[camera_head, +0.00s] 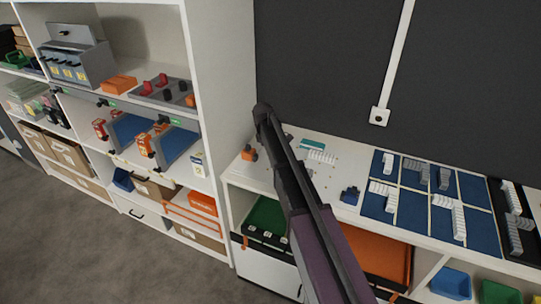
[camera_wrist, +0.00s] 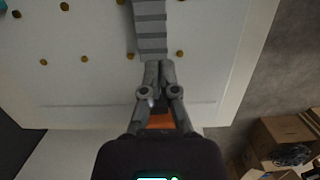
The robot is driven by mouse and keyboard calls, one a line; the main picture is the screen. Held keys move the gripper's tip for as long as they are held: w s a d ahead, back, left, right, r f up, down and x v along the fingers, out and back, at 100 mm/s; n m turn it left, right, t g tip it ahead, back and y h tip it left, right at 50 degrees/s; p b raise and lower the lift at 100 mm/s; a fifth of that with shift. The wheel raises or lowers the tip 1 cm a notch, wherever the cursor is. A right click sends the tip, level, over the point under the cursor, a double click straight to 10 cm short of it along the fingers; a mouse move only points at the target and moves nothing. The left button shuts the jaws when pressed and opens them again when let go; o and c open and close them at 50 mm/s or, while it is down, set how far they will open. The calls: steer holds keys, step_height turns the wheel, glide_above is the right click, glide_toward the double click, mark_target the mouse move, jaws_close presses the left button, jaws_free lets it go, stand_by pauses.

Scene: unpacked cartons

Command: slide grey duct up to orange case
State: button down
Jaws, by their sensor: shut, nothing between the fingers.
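A grey ribbed duct (camera_wrist: 151,28) lies on the white top in the wrist view and runs out of the top edge. My gripper (camera_wrist: 159,64) is shut and empty. Its fingertips are at the duct's near end; whether they touch it I cannot tell. An orange thing (camera_wrist: 160,120), probably the orange case, shows partly behind the fingers, on the side away from the duct. In the head view a small orange case (camera_head: 249,154) stands at the left end of the white top. My arm hides part of this area, and I cannot make out the fingers there.
Several brass-coloured dots (camera_wrist: 84,59) flank the duct. A light ribbed piece (camera_head: 322,156) lies by a teal item (camera_head: 312,144). A blue compartment mat (camera_head: 407,211) with ribbed pieces lies to the right. A tall shelf wall (camera_head: 222,80) bounds the left. Open cartons (camera_wrist: 280,140) stand beyond the edge.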

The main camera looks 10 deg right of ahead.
steer(key=s+d, duration=0.1)
steer(key=d, duration=0.2)
steer(key=s+d, duration=0.2)
steer(key=s+d+f+b, duration=0.1)
steer(key=s+d, duration=0.1)
steer(key=d, duration=0.1)
steer(key=shift+d, duration=0.3)
steer(key=shift+f, duration=0.25)
steer(key=shift+s+b, duration=0.1)
steer(key=shift+b, duration=0.25)
steer(key=w+a, duration=0.1)
steer(key=a, duration=0.1)
steer(key=w+a, duration=0.1)
steer(key=a, duration=0.1)
steer(key=w+a, duration=0.1)
steer(key=shift+w+a, duration=0.15)
steer(key=shift+a, duration=0.25)
steer(key=shift+r, duration=0.1)
